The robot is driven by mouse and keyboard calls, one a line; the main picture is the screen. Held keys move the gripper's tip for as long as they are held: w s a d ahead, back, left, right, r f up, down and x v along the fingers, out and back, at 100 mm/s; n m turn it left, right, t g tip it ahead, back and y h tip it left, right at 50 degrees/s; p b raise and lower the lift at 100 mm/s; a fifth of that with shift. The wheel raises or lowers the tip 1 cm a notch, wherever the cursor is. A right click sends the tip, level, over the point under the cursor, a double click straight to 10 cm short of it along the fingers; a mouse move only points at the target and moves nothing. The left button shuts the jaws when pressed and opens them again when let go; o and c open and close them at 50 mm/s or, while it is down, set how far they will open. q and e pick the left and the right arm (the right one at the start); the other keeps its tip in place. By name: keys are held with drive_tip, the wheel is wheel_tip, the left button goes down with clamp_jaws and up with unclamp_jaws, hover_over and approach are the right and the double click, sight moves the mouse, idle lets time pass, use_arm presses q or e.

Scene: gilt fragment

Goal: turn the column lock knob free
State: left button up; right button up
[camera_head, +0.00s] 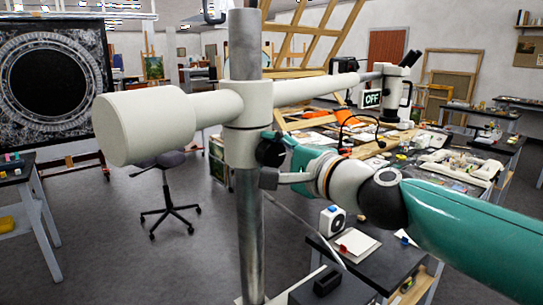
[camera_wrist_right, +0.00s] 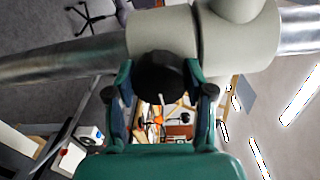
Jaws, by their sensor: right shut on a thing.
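The black round column lock knob (camera_head: 270,151) sits on the side of the white collar (camera_head: 247,122) around the upright metal column (camera_head: 251,240). It also shows in the right wrist view (camera_wrist_right: 160,72), between the two fingers. My right gripper (camera_head: 276,159), on its teal arm, reaches in from the right and is shut on the knob. In the right wrist view the fingers (camera_wrist_right: 159,80) stand on either side of the knob. The collar (camera_wrist_right: 163,32) is just beyond them. My left gripper is out of view.
A white horizontal arm runs through the collar, with a thick cylinder (camera_head: 145,126) at left and a microscope head (camera_head: 397,92) at right. An "OFF" sign (camera_head: 371,99) hangs near it. A cluttered worktable (camera_head: 455,165) and a stool (camera_head: 168,190) stand behind.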

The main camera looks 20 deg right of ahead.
drive_tip(key=shift+a+f, duration=0.2)
drive_tip(key=shift+f, duration=0.15)
drive_tip(key=o, duration=1.2)
drive_tip(key=shift+c, duration=0.2)
drive_tip(key=shift+d+r, duration=0.1)
drive_tip(key=shift+r, duration=0.1)
drive_tip(key=shift+s, duration=0.1)
drive_tip(key=shift+s+d, duration=0.1)
drive_tip(key=shift+s, duration=0.05)
drive_tip(key=v, duration=1.1)
drive_tip(key=shift+s, duration=0.3)
